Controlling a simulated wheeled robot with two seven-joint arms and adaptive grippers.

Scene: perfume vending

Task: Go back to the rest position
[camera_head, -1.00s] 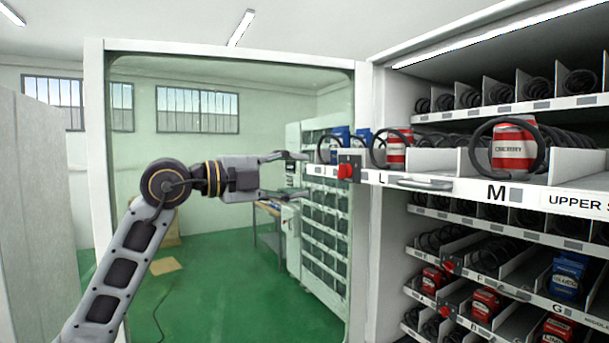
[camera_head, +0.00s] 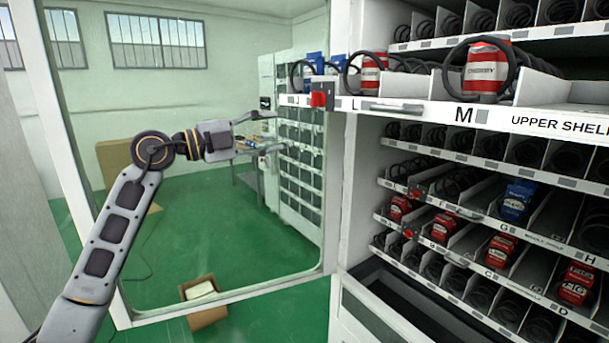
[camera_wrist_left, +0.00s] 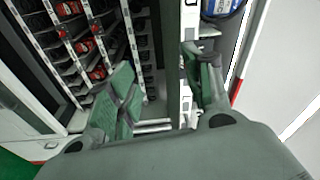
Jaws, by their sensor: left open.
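My left gripper (camera_head: 264,132) is open and empty, beside the left end of the pulled-out upper shelf (camera_head: 410,108) and a little below its edge. In the left wrist view my left gripper (camera_wrist_left: 160,88) shows its two fingers apart, with the shelf edge (camera_wrist_left: 189,30) showing between them. Nothing is held. My right gripper is in neither view.
The vending cabinet (camera_head: 341,200) fills the right side, with several shelves of coils and red and blue items. Red can-like items (camera_head: 487,70) stand on the upper shelf. A glass panel frame (camera_head: 230,297) stands behind my arm. An open cardboard box (camera_head: 208,318) lies on the green floor.

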